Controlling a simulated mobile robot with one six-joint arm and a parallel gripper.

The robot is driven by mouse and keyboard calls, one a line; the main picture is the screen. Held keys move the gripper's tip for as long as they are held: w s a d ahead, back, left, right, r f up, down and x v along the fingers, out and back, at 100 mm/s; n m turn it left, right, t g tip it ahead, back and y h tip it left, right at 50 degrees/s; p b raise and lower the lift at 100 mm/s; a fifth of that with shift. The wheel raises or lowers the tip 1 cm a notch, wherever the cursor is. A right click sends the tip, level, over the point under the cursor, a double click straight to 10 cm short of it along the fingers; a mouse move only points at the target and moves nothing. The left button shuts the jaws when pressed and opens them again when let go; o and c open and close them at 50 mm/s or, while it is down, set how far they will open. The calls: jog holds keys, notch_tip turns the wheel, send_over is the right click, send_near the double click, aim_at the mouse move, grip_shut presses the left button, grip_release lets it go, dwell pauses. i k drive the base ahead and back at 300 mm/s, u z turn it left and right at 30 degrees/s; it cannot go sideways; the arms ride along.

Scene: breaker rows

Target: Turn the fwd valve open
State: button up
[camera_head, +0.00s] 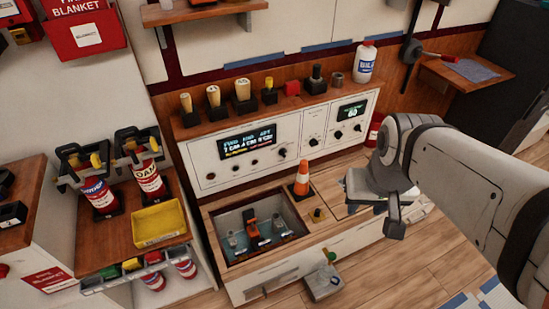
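My arm comes in from the right. My gripper (393,208) hangs over the right end of the low cabinet, with one dark finger showing clearly. Its other finger is hidden or unclear, so I cannot tell if it is open. A recessed bay (283,258) in the cabinet top holds an orange-red lever-like part (251,226) and small grey fittings beside it. A grey block with a green knob (330,257) sits at the cabinet's front. No readable label shows which part is the fwd valve, and its position cannot be told.
A white control panel (290,155) with two lit displays and black knobs stands behind. An orange cone (302,180) stands by the bay. A yellow tray (158,223) and red-white cans (101,196) are on the left bench. Wooden floor (400,275) is open in front.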

aim_at(240, 253)
jog(key=z, duration=1.05)
jog(key=k, duration=0.85)
jog(key=u, duration=1.8)
jog(key=i, duration=1)
jog(key=u, duration=0.1)
